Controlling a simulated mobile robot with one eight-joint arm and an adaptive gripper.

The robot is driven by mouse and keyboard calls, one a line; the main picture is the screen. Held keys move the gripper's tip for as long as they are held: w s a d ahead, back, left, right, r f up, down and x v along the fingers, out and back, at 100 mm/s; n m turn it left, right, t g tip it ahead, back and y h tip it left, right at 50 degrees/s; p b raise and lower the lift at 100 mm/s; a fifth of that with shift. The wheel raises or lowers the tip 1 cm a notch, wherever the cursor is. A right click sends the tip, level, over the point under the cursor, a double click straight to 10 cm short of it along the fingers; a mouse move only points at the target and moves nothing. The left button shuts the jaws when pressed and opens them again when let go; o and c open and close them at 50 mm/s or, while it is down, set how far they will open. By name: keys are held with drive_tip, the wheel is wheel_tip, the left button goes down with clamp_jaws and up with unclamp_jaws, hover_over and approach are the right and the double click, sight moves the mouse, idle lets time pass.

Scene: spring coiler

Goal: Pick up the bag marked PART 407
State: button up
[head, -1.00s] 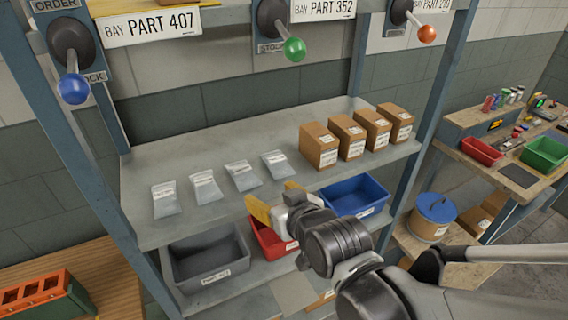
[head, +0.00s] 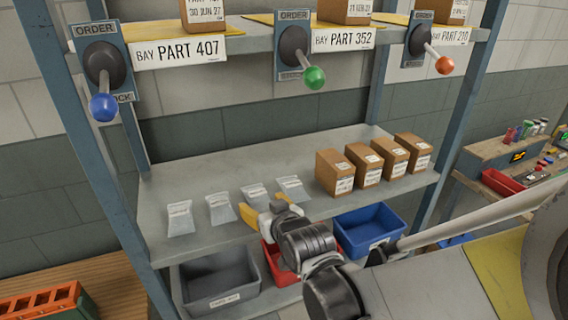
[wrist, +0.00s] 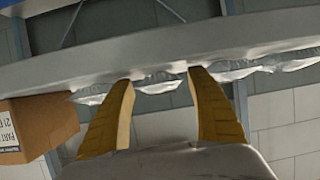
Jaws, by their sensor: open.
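Several small clear bags with pale labels lie in a row on the left part of the middle shelf (head: 200,262): a leftmost bag (head: 179,218), a second bag (head: 221,209), a third bag (head: 254,194) and a rightmost bag (head: 292,188). The print on their labels is too small to read. My gripper (head: 256,212) has yellow fingers and is open at the shelf's front edge, in front of the third bag and partly covering it. In the wrist view my gripper (wrist: 163,85) is open and empty, with clear bags (wrist: 158,83) beyond the fingertips.
Brown boxes (head: 335,174) stand right of the bags. A grey bin (head: 218,280), a red bin (head: 277,264) and a blue bin (head: 368,229) sit below. Above, levers with blue (head: 103,107), green (head: 314,78) and orange (head: 444,66) knobs hang by bay signs, including PART 407 (head: 180,52).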

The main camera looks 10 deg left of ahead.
drive_tip(key=shift+c, duration=0.5)
drive_tip(key=c, duration=1)
